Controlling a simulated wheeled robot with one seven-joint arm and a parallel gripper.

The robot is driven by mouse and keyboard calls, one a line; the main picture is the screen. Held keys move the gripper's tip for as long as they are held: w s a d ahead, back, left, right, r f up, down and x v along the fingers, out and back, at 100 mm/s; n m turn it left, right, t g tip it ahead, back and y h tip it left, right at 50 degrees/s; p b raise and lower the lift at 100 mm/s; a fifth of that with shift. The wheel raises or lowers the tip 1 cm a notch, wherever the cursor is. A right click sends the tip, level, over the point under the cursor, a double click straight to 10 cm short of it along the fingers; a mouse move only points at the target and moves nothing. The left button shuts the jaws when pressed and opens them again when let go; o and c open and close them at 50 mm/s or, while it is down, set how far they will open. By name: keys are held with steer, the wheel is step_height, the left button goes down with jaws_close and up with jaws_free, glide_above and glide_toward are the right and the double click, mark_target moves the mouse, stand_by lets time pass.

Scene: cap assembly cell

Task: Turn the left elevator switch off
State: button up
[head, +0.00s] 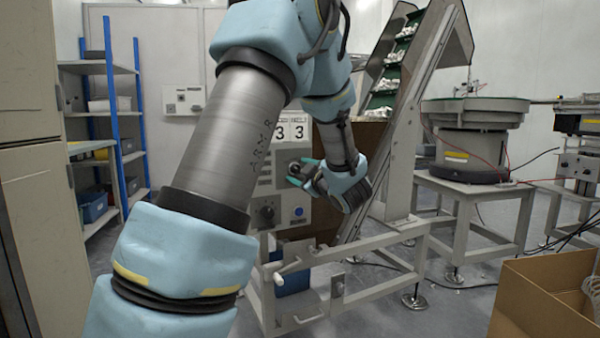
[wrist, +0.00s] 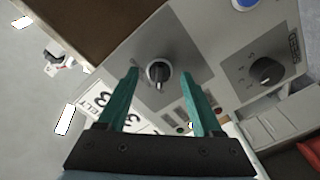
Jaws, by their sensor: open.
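A control panel (head: 284,190) stands at the foot of the inclined elevator. In the wrist view a black rotary switch (wrist: 158,76) with a light pointer line sits on a dark grey plate. My gripper (head: 302,171) faces the panel; in the wrist view its green fingers (wrist: 160,80) are open, one on either side of this switch. No contact with it can be made out. In the head view the gripper largely hides that switch. No label reading left or off is legible.
A second black dial knob (wrist: 266,70) and a blue button (head: 298,212) are also on the panel, below the gripper in the head view. Number cards (head: 292,131) showing 3 and 3 are above. A pale metal frame (head: 345,302) stands in front; a cardboard box (head: 540,295) is at lower right.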

steer(key=p+v, duration=0.1)
steer(key=v, duration=0.9)
steer(key=shift+s+d, duration=0.15)
steer(key=shift+s, duration=0.25)
steer(key=shift+w, duration=0.1)
